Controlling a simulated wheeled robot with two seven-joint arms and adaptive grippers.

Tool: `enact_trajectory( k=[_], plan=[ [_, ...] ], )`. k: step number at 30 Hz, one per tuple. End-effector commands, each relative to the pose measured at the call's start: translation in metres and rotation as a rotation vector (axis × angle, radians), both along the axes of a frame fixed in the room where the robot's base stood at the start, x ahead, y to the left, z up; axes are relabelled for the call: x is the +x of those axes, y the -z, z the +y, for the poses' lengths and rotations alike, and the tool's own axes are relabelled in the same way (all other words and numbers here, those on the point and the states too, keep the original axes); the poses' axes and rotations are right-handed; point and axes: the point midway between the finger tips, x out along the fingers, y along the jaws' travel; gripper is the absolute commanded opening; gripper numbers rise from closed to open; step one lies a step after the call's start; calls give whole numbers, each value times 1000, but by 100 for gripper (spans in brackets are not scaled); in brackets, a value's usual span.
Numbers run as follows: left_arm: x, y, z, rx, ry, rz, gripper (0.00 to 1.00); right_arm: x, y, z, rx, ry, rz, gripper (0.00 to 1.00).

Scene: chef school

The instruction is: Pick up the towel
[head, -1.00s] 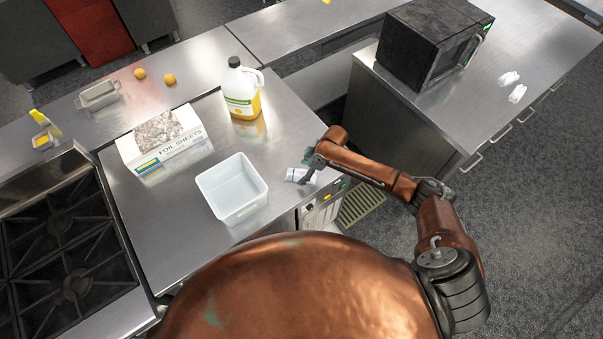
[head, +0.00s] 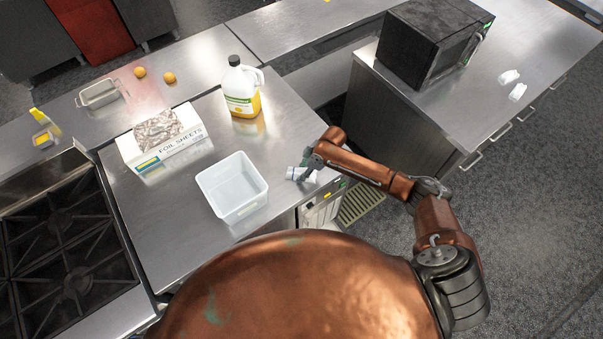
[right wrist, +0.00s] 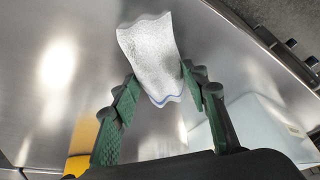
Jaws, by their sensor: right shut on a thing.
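The towel (head: 293,173) is small and white, near the right edge of the steel counter in the head view. In the right wrist view the towel (right wrist: 150,52) shows a blue-striped lower edge and stands out between the green finger pads. My right gripper (head: 306,170) is shut on it, the fingers (right wrist: 158,84) pressing its two sides. I cannot tell whether the towel touches the counter. My left gripper is not in view.
A white plastic bin (head: 232,186) stands left of the towel on the counter (head: 175,220). Behind are a jug of yellow liquid (head: 242,92) and a foil sheets box (head: 180,145). A stove (head: 60,235) is at the left, a microwave (head: 425,45) at the back right.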

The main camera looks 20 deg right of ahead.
Motion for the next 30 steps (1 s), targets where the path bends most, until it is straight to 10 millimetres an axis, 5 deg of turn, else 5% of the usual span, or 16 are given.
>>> enact_trajectory(
  k=[11, 17, 26, 30],
  plan=[
    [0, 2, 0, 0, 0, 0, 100, 1, -4, 0, 0, -1, -2, 13],
    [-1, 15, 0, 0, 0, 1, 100, 2, -27, 0, 1, -2, -6, 13],
    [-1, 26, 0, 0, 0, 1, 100, -46, -91, 22, 1, -6, -5, 13],
    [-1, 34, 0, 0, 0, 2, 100, -78, -105, 38, 2, -5, -2, 13]
  ],
)
